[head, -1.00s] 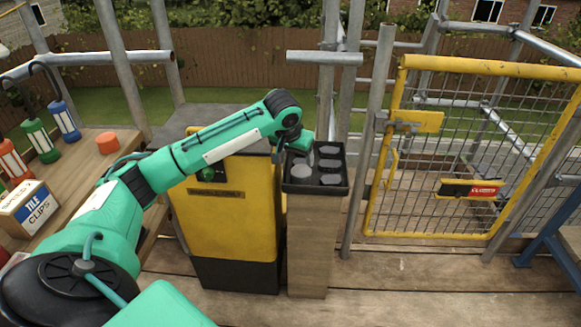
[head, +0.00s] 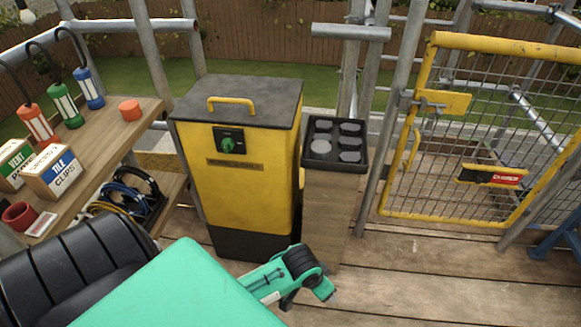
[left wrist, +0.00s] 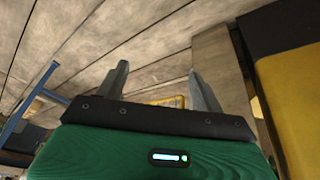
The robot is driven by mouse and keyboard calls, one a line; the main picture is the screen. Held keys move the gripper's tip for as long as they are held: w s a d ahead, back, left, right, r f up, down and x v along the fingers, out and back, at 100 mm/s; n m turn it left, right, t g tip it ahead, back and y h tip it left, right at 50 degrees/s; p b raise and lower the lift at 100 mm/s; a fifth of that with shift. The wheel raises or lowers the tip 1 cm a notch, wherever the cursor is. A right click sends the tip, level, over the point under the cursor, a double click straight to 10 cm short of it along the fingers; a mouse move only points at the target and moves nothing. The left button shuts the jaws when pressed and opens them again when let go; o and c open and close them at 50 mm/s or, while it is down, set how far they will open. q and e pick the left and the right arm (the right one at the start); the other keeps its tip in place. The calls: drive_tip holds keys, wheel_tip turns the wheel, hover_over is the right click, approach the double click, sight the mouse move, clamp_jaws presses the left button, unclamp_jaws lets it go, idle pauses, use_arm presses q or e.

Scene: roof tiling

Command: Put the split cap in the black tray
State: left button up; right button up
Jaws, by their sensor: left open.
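The black tray (head: 309,157) stands on top of a wooden post in the head view. It holds several grey round shapes in rows; whether they are discs or recesses, and whether any is split, I cannot tell. I cannot pick out the split cap for certain in either view. My left gripper (left wrist: 158,68) is open in the left wrist view, its two fingers apart with nothing between them, facing the planks and the post. In the head view, my left arm's green wrist part is low in front of the post, and the fingers cannot be made out. My right gripper is not in view.
A yellow cabinet (head: 240,185) with a dark top stands left of the post. A yellow mesh gate (head: 470,130) is at the right.

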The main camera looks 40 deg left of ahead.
use_arm(q)
drive_tip(key=s+f+y, duration=0.1)
drive_tip(key=s+f, duration=0.3)
drive_tip(key=s, duration=0.8)
drive_tip(key=shift+s+f+g, duration=0.15)
drive_tip(key=shift+s+g, duration=0.2)
drive_tip(key=shift+g, duration=0.05)
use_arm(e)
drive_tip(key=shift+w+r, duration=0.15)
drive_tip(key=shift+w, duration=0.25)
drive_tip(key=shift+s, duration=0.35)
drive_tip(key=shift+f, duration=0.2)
